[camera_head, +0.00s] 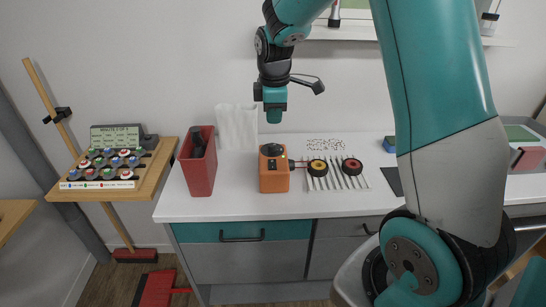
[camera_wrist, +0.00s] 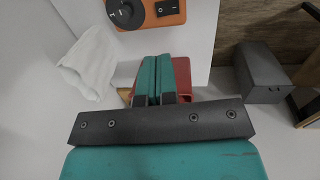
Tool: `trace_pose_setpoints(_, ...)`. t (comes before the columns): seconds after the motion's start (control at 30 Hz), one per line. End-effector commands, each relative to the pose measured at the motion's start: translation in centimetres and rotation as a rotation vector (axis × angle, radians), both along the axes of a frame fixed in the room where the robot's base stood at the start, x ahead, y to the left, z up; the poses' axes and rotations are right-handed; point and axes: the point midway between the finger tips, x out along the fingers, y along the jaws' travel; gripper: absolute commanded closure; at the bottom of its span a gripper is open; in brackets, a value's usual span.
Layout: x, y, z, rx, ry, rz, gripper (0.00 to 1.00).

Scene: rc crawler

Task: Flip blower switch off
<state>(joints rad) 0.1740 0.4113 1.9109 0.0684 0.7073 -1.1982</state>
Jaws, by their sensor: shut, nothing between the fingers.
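The orange box (camera_head: 274,178), likely the blower unit, stands on the white counter with a dark dial on top. In the wrist view the orange box (camera_wrist: 150,20) is cut off by the top edge. It shows a round black dial (camera_wrist: 125,12) and a small black rocker switch (camera_wrist: 167,7) beside it. I cannot tell which way the switch is set. My gripper (camera_head: 273,117) points down above the box, clear of it. In the wrist view my teal fingertips (camera_wrist: 155,62) are together and empty, apart from the switch.
A tall red bin (camera_head: 199,172) with a dark item in it stands left of the box. A crumpled white bag (camera_head: 237,127) is behind. Two wheels, one with a yellow hub (camera_head: 318,167) and one red-hubbed (camera_head: 352,166), lie on a rack to the right.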

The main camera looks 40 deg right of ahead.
Motion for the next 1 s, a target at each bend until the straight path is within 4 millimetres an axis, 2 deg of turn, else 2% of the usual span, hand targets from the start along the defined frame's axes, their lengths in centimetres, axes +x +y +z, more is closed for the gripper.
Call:
trace_pose_setpoints(0.23,0.0,0.1,-0.2,0.001,0.000,0.000,1.00)
trace_pose_setpoints(0.37,0.1,0.1,-1.5,0.003,0.004,0.000,1.00)
trace_pose_setpoints(0.8,0.9,-0.6,-10.3,0.003,0.005,-0.001,1.00)
trace_pose_setpoints(1.0,1.3,-0.8,-12.8,0.003,0.000,-0.001,1.00)
